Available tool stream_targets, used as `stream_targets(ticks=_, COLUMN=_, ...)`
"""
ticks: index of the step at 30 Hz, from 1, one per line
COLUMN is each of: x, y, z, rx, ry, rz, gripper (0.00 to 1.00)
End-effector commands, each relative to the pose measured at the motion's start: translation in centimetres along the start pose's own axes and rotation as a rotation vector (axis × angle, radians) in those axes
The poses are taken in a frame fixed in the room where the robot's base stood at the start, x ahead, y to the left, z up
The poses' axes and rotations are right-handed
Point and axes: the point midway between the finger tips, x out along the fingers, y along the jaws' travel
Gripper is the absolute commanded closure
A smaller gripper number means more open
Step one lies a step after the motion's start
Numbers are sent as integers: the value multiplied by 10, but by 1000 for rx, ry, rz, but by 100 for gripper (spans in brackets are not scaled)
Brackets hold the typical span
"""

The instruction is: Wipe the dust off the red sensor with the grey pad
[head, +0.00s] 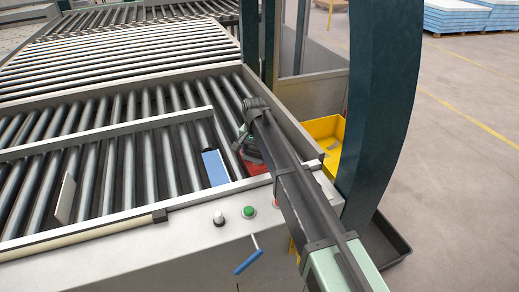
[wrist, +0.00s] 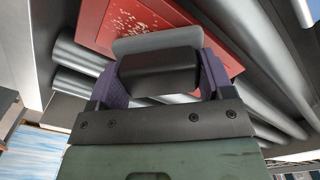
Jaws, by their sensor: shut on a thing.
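The red sensor (wrist: 182,14) fills the top of the wrist view, with pale dust specks on its face at the upper left and a few near its right side. My gripper (wrist: 162,68) is shut on the dark block of the grey pad (wrist: 158,42), between two purple fingers. The grey pad lies over the middle of the red face; I cannot tell whether it touches. In the head view the red sensor (head: 254,168) shows at the right end of the rollers, partly hidden by my arm. My gripper (head: 243,142) is beside it, and the pad is not clear there.
A blue panel (head: 215,168) stands among the rollers left of the sensor, and a pale board (head: 64,199) further left. Buttons (head: 249,211) sit on the front frame. A dark green post (head: 385,90) and yellow bin (head: 322,128) are at right.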

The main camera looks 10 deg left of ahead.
Motion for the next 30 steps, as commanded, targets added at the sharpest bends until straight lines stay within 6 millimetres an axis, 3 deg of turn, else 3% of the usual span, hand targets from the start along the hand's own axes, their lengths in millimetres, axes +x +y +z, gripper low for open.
stream_targets(ticks=14, x=-1, y=-25, z=24, rx=0, ry=-2, rz=-2, gripper=45)
stream_targets(ticks=30, x=1, y=-39, z=7, rx=0, ry=0, rz=-2, gripper=45)
